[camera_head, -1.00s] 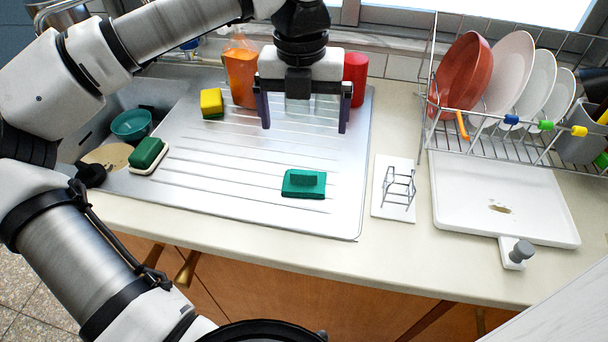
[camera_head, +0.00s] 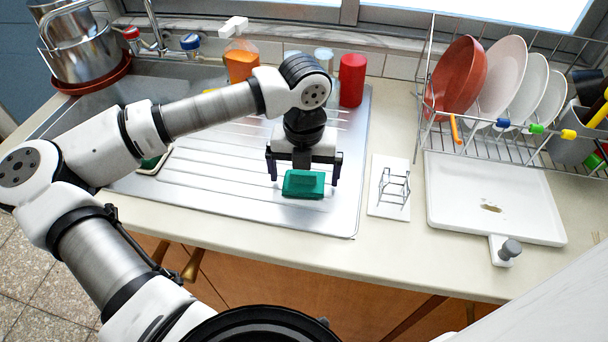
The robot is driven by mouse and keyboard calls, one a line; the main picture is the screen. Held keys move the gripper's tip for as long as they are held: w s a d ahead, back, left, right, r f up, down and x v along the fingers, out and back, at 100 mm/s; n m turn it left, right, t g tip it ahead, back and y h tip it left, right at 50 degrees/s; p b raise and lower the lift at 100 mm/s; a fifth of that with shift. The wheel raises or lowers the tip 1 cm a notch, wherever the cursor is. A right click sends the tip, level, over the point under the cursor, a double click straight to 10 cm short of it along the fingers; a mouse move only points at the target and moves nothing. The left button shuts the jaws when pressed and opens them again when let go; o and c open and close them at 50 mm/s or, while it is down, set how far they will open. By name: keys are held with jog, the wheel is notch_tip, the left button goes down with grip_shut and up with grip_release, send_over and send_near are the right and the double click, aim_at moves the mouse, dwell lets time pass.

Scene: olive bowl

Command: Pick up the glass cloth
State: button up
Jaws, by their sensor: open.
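The glass cloth appears to be the folded teal-green cloth (camera_head: 303,185) lying on the right part of the ridged metal drainboard (camera_head: 215,195), near its front edge. My gripper (camera_head: 303,181) is open, with its two dark fingers pointing down, one on the left and one on the right of the cloth. The fingers look apart from the cloth's sides. The gripper body covers the area just behind the cloth. I cannot tell how high the fingertips are above the drainboard.
A red container (camera_head: 352,80) and an orange bottle (camera_head: 241,62) stand behind my arm. A small wire stand on a white plate (camera_head: 389,190), a white tray (camera_head: 495,195) and a dish rack with plates (camera_head: 500,75) are to the right. My arm hides much of the sink.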

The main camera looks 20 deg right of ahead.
aim_at(304, 173)
jog(key=shift+f, duration=0.25)
jog(key=c, duration=1)
notch_tip(304, 173, up, 10)
jog(key=shift+r+b, duration=0.1)
jog(key=shift+b, duration=1.1)
jog(key=o, duration=0.4)
jog(key=c, duration=0.3)
